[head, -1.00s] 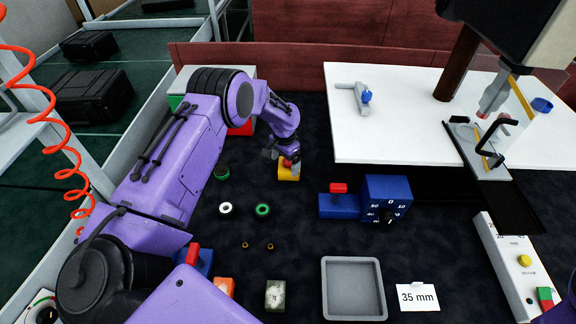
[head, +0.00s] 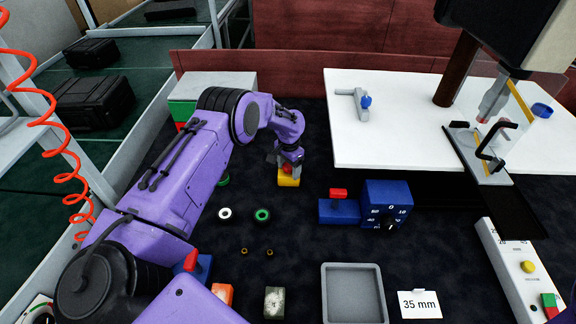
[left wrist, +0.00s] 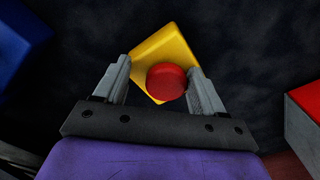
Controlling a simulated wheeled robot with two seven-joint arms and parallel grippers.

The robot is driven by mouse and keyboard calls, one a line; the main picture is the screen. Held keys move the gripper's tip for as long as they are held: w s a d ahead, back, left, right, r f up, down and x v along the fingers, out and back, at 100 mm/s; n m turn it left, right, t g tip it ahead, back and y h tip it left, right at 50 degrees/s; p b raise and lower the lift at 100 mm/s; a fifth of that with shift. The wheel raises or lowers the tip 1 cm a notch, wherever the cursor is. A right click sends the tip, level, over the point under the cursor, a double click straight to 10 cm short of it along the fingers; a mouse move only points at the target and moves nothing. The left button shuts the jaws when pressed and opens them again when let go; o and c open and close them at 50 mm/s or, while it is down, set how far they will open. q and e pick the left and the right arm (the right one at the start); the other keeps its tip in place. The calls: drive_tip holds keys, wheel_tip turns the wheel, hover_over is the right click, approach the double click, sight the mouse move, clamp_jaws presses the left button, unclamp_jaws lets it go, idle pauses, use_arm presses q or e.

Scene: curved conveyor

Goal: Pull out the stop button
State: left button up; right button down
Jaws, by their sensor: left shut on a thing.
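The stop button is a yellow box (head: 288,181) with a round red button (head: 287,169) on top, on the dark table in the head view. In the left wrist view the yellow box (left wrist: 160,48) looks turned at an angle, and the red button (left wrist: 166,82) lies between the fingers. My left gripper (head: 289,163) points down over the box and is shut on the red button. In the left wrist view, my left gripper (left wrist: 160,66) has its right finger against the button; the left finger looks farther off. My right gripper is not in view.
A blue box with a red switch (head: 339,193) and a blue dial box (head: 387,202) stand to the right. A white board (head: 400,130) is behind them. Rings (head: 262,214) and a grey tray (head: 352,270) lie nearer. Dark table between is clear.

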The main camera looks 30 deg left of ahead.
use_arm(q)
drive_tip(key=shift+w+a, duration=0.1)
drive_tip(key=shift+w, duration=0.1)
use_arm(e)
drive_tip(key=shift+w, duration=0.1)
use_arm(q)
drive_tip(key=shift+w+a+f, duration=0.1)
drive_tip(key=shift+w+f, duration=0.05)
drive_tip(key=shift+f, duration=0.1)
drive_tip(key=c, duration=0.4)
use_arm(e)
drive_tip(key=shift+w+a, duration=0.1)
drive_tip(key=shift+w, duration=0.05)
use_arm(q)
drive_tip(key=shift+r, duration=0.1)
